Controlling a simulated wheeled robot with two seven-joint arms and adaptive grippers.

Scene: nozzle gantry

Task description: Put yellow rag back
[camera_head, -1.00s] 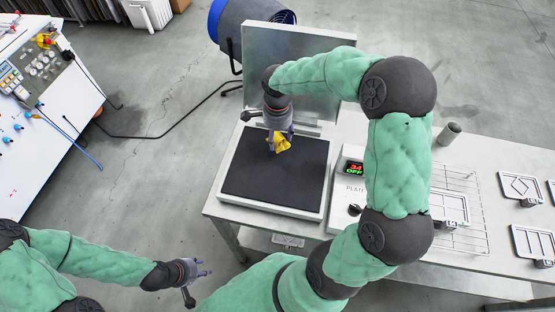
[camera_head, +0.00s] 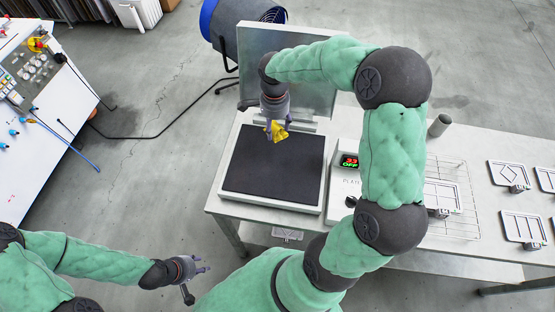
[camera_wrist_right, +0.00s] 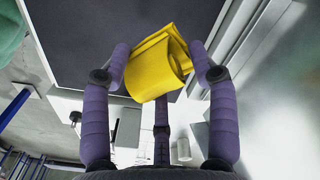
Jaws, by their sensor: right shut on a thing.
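The yellow rag (camera_head: 277,131) is held in my right gripper (camera_head: 275,122), above the far part of the black plate (camera_head: 270,168) of the platen. In the right wrist view the rag (camera_wrist_right: 157,65) hangs folded between the purple fingers of my right gripper (camera_wrist_right: 160,78). I cannot tell from the pictures whether the rag touches the plate. My left gripper (camera_head: 201,264) is at the lower middle, beside the table and away from the rag. Its fingers look spread, with nothing between them.
The platen's upright metal lid (camera_head: 300,60) stands behind the plate. A control box (camera_head: 348,165) with a red and green display is to its right. A wire rack (camera_head: 460,205), several frames (camera_head: 508,174) and a grey cylinder (camera_head: 439,125) are further right. A blue fan (camera_head: 235,30) stands behind.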

